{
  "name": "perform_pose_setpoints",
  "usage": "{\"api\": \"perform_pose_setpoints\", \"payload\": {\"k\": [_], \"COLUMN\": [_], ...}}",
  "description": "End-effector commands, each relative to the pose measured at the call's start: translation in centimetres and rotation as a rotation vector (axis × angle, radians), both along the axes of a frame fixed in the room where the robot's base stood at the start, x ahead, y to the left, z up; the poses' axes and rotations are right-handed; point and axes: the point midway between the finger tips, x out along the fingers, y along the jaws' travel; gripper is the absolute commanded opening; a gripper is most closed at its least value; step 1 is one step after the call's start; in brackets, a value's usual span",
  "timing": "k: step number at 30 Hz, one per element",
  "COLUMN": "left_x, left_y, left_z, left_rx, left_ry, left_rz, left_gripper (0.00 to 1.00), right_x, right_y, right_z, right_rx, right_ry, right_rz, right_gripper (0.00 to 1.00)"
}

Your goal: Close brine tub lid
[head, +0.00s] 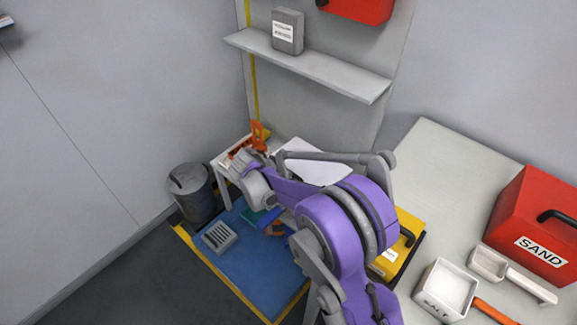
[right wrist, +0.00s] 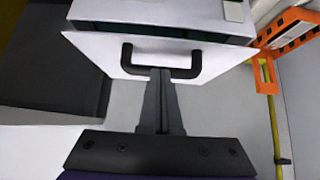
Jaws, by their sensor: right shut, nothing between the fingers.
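The brine tub appears to be the white box (right wrist: 110,8) at the top of the right wrist view. Its white lid (right wrist: 105,55) carries a black U-shaped handle (right wrist: 197,62). A dark green gap shows between lid and box, so the lid looks not fully down. My right gripper (right wrist: 160,74) is shut and empty, its tips at the middle of the handle; I cannot tell whether they touch it. In the head view a pale panel (head: 322,173), perhaps this lid, lies behind my purple right arm, which hides much around it. My left gripper is not in view.
An orange rack (right wrist: 285,38) is close on the right in the wrist view. In the head view a grey bin (head: 192,195) stands left of a blue mat (head: 235,258). A yellow box (head: 402,240), a SAND box (head: 535,215) and a SALT tub (head: 428,285) are right.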

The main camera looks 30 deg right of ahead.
Motion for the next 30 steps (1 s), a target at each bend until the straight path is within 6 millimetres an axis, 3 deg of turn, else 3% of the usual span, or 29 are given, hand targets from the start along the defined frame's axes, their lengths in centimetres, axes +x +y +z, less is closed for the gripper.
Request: {"api": "perform_pose_setpoints", "payload": {"k": [9,30], "left_x": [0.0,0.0], "left_y": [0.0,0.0], "left_z": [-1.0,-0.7], "left_rx": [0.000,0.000], "left_ry": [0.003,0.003], "left_rz": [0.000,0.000], "left_gripper": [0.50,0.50], "right_x": [-0.1,-0.2], "right_y": [0.6,0.5], "right_z": [-1.6,-1.3], "right_rx": [0.001,0.001], "right_ry": [0.001,0.000], "right_rz": [0.001,0.001], "right_gripper": [0.00,0.00]}}
